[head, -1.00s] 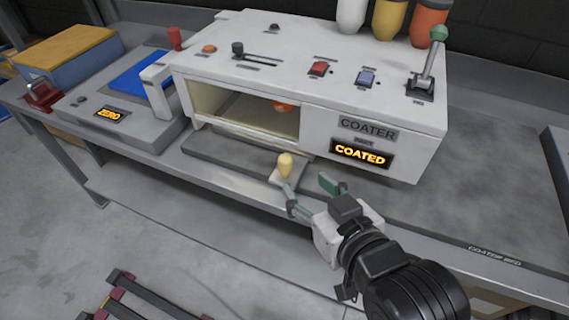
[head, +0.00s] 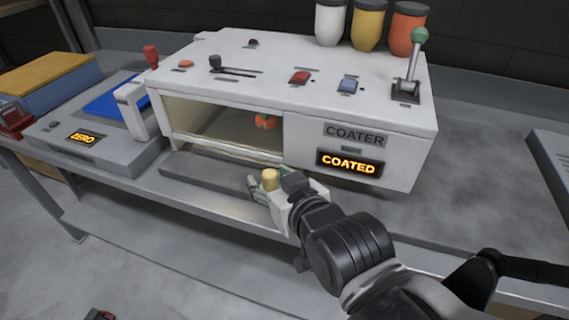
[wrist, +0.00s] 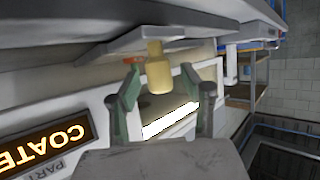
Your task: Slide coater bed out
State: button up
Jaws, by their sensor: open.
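The coater (head: 305,88) is a white box on the bench with an open front chamber and a lit "COATED" display (head: 349,163). The coater bed (head: 212,178) is a flat grey slab low at its front. A yellow knob (head: 269,179) stands at the bed's front edge. My gripper (head: 272,188) is at the knob in the head view, its body hiding part of it. In the wrist view the knob (wrist: 158,75) shows between the green fingers of my gripper (wrist: 160,78), with gaps on both sides. The fingers are open, and the knob is not clasped.
A small orange round object (head: 265,121) is inside the chamber. A scale (head: 95,138) reading "ZERO" stands left of the coater. A green-knobbed lever (head: 414,65) and several switches are on top.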

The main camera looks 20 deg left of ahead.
jog(key=shift+w+a+f, duration=0.2)
jog(key=shift+w+a, duration=0.1)
jog(key=shift+a, duration=0.05)
jog(key=shift+c, duration=0.5)
grip_shut()
